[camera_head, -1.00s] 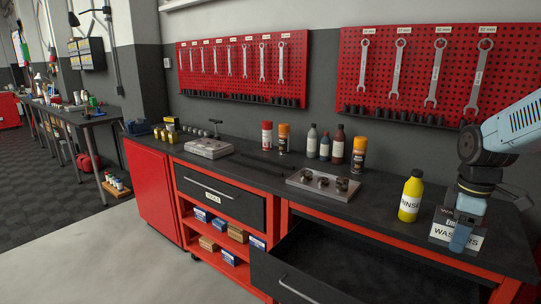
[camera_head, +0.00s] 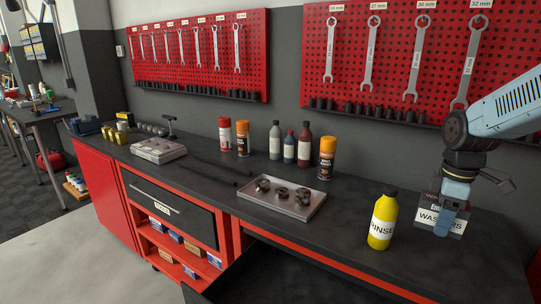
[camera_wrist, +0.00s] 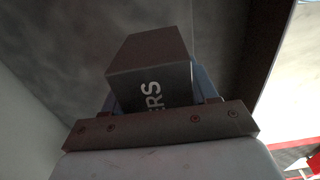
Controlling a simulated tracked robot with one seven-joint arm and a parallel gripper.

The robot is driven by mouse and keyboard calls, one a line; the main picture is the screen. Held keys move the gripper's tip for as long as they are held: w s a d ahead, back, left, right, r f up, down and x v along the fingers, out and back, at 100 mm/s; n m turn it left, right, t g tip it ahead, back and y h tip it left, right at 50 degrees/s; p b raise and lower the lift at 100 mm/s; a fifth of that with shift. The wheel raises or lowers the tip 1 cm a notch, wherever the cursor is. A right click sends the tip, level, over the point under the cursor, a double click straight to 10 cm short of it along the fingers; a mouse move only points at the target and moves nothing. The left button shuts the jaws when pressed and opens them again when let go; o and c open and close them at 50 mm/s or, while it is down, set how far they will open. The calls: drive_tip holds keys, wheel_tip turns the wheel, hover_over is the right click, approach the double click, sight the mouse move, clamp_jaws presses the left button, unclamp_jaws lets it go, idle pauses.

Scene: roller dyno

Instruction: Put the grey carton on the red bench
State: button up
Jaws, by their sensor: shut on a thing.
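The grey carton (camera_head: 427,222), with a white label reading WASHERS, is between the fingers of my gripper (camera_head: 449,220) at the right of the head view. The carton (camera_wrist: 150,65) also shows in the wrist view, with part of its lettering visible. My gripper is shut on it, one blue finger across its near face. The bench (camera_head: 335,215) has a red frame and a dark top. The carton appears over its right part; I cannot tell whether its underside touches the top.
A yellow RINSE bottle (camera_head: 382,222) stands just left of the carton. A metal tray (camera_head: 300,207) with dark parts lies further left, with spray cans and bottles behind. An open dark drawer (camera_head: 270,275) juts out in front. Wrenches hang on red pegboards (camera_head: 390,60).

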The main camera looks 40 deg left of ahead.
drive_tip(key=shift+w+a, duration=0.25)
drive_tip(key=w+d+f, duration=0.4)
drive_tip(key=w, duration=0.4)
hover_over(449, 245)
wheel_tip(449, 245, down, 6)
drive_tip(key=shift+s+a+r, duration=0.1)
drive_tip(key=shift+s+r, duration=0.05)
drive_tip(key=shift+r, duration=0.1)
drive_tip(key=shift+w+f, duration=0.15)
drive_tip(key=shift+f, duration=0.75)
drive_tip(key=shift+w+f, duration=0.1)
drive_tip(key=shift+f, duration=0.75)
drive_tip(key=o, duration=1.1)
drive_tip(key=shift+f, duration=0.1)
drive_tip(key=shift+o, duration=0.2)
wheel_tip(449, 245, up, 12)
drive_tip(key=shift+r, duration=0.2)
